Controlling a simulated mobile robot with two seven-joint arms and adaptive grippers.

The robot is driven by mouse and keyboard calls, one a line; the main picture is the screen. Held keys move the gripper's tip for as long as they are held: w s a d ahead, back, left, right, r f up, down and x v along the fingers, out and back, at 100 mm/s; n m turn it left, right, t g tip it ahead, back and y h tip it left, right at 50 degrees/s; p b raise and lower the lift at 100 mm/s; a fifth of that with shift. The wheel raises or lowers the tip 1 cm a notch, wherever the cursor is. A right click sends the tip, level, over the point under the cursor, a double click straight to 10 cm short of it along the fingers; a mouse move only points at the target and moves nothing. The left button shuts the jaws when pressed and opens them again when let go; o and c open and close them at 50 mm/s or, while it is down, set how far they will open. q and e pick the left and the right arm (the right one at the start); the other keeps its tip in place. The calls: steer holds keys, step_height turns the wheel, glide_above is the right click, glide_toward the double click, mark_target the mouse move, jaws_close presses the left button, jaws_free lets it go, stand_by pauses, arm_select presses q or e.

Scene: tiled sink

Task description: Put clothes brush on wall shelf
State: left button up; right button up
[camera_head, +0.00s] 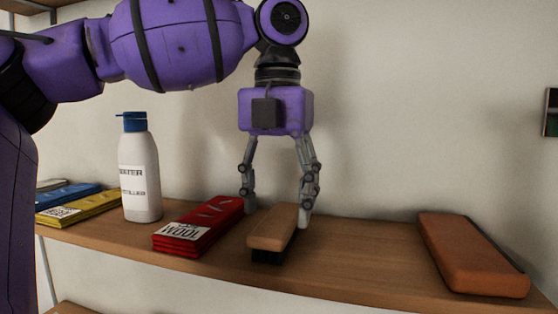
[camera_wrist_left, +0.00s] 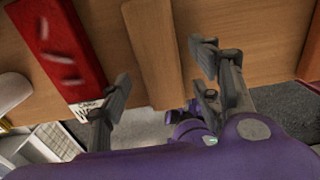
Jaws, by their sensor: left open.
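The clothes brush (camera_head: 272,228), with a light wooden back and dark bristles underneath, rests bristles down on the wooden wall shelf (camera_head: 355,255). My left gripper (camera_head: 277,214) points down over it, open, with one finger on each side of the brush. In the left wrist view the brush (camera_wrist_left: 152,50) lies between the two spread fingers of the left gripper (camera_wrist_left: 162,80). Whether a fingertip touches the brush I cannot tell. My right gripper is not in view.
An orange-brown block (camera_head: 470,255) lies at right, with bare shelf between. The wall is behind.

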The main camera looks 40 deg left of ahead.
mark_target(278, 219)
arm_select(q)
step_height(278, 219, up, 9)
stand_by(0.3)
